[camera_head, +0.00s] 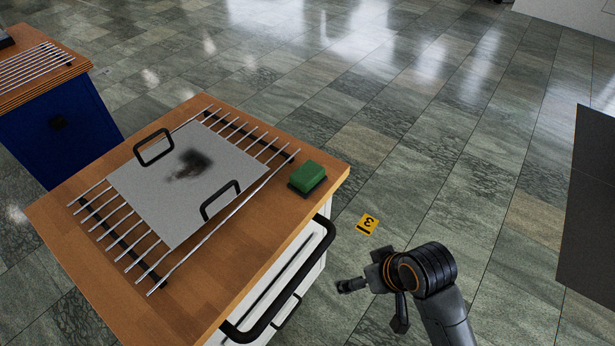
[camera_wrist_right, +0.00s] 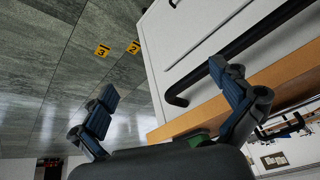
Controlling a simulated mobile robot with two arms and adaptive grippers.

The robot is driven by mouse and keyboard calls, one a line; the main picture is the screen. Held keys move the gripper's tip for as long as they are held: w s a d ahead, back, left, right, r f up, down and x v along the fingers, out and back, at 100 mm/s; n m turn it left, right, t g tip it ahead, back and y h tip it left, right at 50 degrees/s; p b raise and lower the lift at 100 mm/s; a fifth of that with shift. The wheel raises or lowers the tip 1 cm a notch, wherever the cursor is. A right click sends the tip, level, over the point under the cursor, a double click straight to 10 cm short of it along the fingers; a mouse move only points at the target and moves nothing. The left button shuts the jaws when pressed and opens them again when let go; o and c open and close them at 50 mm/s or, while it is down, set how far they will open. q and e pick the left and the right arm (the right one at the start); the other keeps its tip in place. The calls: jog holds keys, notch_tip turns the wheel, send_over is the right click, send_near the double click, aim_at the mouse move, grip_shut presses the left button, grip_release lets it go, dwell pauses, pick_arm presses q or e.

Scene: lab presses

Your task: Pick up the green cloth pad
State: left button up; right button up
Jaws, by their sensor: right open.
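The green cloth pad (camera_head: 308,175) has a dark base and lies on the right corner of the wooden tabletop, beside a metal rack. My right gripper (camera_head: 364,306) is in the air over the floor, to the right of and nearer than the pad, apart from it. In the right wrist view its two fingers (camera_wrist_right: 168,100) are spread with nothing between them. A green patch (camera_wrist_right: 198,139), likely the pad, shows there low beside a finger, partly hidden by the gripper. My left gripper is not in view.
A metal plate (camera_head: 150,200) with two black handles lies on the rod rack (camera_head: 152,290) on the table (camera_head: 75,270). A black drawer handle (camera_head: 262,325) sticks out from the table's front. A blue cabinet (camera_head: 62,135) stands at left. A yellow floor marker (camera_head: 367,224) lies on open floor.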

jog(key=w+a+r+n+y, duration=0.1)
jog(key=w+a+r, duration=0.1)
jog(key=w+a, duration=0.15)
jog(key=w+a+r+n, duration=0.1)
jog(key=w+a+r, duration=0.1)
jog(key=w, duration=0.3)
jog(key=n+g, duration=0.1)
jog(key=n, duration=0.3)
send_near(308, 172)
jog(key=p+x, duration=0.1)
jog(key=x, duration=0.9)
jog(key=shift+w+a+f, duration=0.1)
jog(key=shift+f, duration=0.1)
jog(key=c, duration=1.3)
